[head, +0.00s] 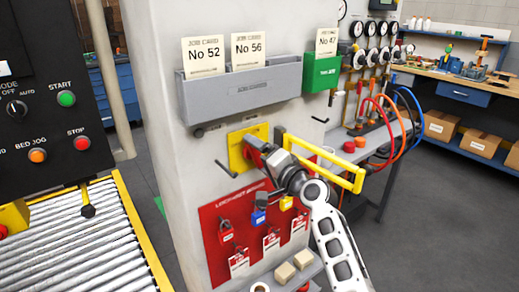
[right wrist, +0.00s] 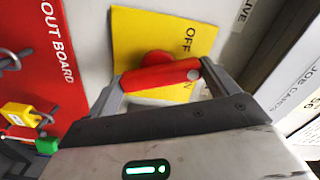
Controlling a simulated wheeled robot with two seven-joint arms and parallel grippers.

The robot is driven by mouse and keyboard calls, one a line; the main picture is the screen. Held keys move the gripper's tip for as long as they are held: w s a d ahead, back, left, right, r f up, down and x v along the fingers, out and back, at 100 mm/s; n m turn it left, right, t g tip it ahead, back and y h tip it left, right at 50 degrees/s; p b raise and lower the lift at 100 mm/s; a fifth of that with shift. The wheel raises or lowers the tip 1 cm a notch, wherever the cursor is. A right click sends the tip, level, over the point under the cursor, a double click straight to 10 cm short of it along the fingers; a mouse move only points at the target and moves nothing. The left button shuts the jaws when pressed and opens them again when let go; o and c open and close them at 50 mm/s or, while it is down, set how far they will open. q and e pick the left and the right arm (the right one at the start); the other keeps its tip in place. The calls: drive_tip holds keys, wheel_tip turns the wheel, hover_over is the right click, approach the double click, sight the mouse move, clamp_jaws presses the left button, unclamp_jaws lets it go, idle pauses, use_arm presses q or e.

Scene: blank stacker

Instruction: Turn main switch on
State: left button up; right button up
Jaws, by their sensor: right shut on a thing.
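The main switch is a yellow plate (head: 236,154) with a red handle (head: 254,144) on the white cabinet's face. In the right wrist view the plate (right wrist: 135,28) carries the word OFF, with other lettering partly hidden below it. The red handle (right wrist: 158,77) lies nearly crosswise between the fingers, its round hub against the plate. My right gripper (head: 268,157) reaches in from the lower right and is shut on the red handle. My left gripper is not in view.
A grey job-card holder (head: 240,88) and green box (head: 322,72) hang above the switch. A red lockout board (head: 212,222) with padlocks hangs below. A yellow rail (head: 325,158) sticks out at right. A roller conveyor (head: 95,250) and control panel (head: 40,110) stand left.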

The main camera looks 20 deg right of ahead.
drive_tip(key=shift+m+p, duration=0.65)
drive_tip(key=shift+m, duration=1.65)
drive_tip(key=o, duration=0.8)
drive_tip(key=b+v, duration=0.2)
drive_tip(key=v, duration=1.4)
drive_tip(key=s+a+f+n+g+h, duration=0.15)
drive_tip(key=s+f+n, duration=0.25)
drive_tip(key=f, duration=0.5)
drive_tip(key=s+a+f+n+g+h, duration=0.1)
drive_tip(key=s+a+f+n+g, duration=0.15)
drive_tip(key=f, duration=0.55)
drive_tip(key=s+a+f+n+g+h, duration=0.1)
drive_tip(key=s+a+f+n+g, duration=0.2)
drive_tip(key=s+f+n, duration=0.7)
drive_tip(key=s+a, duration=0.1)
drive_tip(key=s, duration=0.1)
drive_tip(key=shift+s+a+f, duration=0.3)
drive_tip(key=shift+a+f, duration=0.05)
